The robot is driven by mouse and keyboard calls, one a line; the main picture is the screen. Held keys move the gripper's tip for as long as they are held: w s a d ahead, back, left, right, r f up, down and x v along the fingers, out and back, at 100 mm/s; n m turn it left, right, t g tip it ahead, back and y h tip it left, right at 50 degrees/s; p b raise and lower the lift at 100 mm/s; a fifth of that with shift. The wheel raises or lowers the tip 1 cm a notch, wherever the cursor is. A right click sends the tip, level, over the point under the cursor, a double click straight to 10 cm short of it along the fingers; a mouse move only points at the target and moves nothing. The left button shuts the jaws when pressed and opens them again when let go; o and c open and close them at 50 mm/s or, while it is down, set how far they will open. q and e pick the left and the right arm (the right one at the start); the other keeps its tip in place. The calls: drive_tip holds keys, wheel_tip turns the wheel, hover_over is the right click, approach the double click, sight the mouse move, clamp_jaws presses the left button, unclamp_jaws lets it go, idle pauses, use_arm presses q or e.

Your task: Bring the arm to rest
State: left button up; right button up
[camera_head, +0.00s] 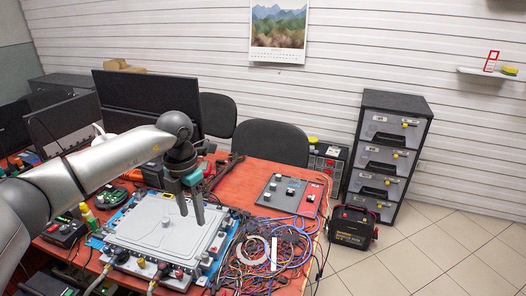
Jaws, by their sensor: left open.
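My left arm comes in from the left and reaches over the table. My left gripper (190,216) points down above the grey flat-topped unit (148,238), with its two dark fingers a little apart and nothing seen between them. Several hose or cable fittings with coloured ends line the unit's front edge (140,264). I cannot tell from this view how far the fingertips are above the unit. My right gripper is not in view.
A tangle of cables (268,250) lies right of the unit on the red table (236,188). A grey plate with small blocks (289,194) lies further back. Monitors (146,101) and chairs (270,141) stand behind. A drawer cabinet (391,153) and black-red case (352,227) stand on the floor at right.

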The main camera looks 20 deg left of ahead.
use_arm(q)
drive_tip(key=d+m+t+h, duration=0.15)
drive_tip(key=d+h, duration=0.75)
drive_tip(key=d, duration=1.4)
drive_tip(key=d+r+n+t+h, duration=0.8)
drive_tip(key=d+r, duration=0.2)
drive_tip(key=r, duration=0.2)
drive_tip(key=w+a+n+t+y, duration=0.2)
drive_tip(key=a+n+t+y, duration=0.7)
drive_tip(key=n, duration=0.7)
drive_tip(key=s+a+f+n+g+y, duration=0.5)
drive_tip(key=a+f+n+y, duration=0.3)
drive_tip(key=f+n, duration=0.3)
drive_tip(key=s+f+n+g, duration=0.2)
drive_tip(key=s+f+g, duration=0.4)
drive_tip(key=s, duration=0.5)
drive_tip(key=s+f+n+g, duration=0.1)
drive_tip(key=s+f+g, duration=0.3)
drive_tip(key=s+f, duration=0.5)
wheel_tip(320, 180, down, 20)
drive_tip(key=s+f+g, duration=0.1)
drive_tip(key=s, duration=0.2)
drive_tip(key=s+a+f+g, duration=0.1)
drive_tip(key=s+a+f, duration=0.2)
drive_tip(key=s+f, duration=1)
drive_tip(key=shift+s, duration=1.05)
